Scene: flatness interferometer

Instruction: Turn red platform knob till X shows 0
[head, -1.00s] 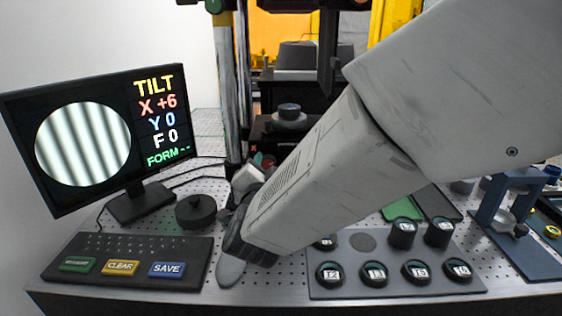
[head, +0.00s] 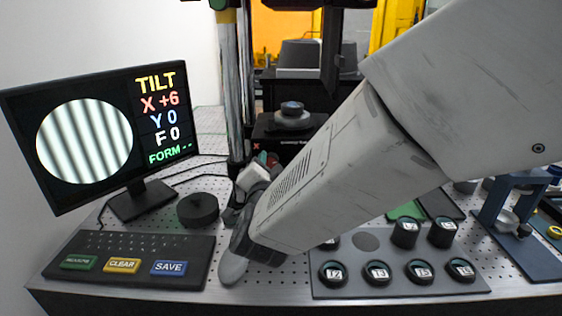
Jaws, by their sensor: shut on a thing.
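The monitor (head: 165,85) at the left reads TILT, X +6, Y 0, F 0 and FORM with dashes. Its round window (head: 84,142) shows several near-vertical, slightly slanted dark and light stripes. The red platform knob (head: 262,157) shows only as a small red patch beside a teal part, below a red X mark on the dark platform stage. My gripper (head: 254,172) is at the knob, shut on it; my own arm and wrist hide the fingertips and most of the knob.
A keypad (head: 130,245) with green, yellow and blue keys lies front left, near a round black puck (head: 198,209). A grey tray (head: 400,289) of several numbered black pieces lies front right. A blue stand (head: 510,205) is at the far right. A grey mouse (head: 232,267) lies below my wrist.

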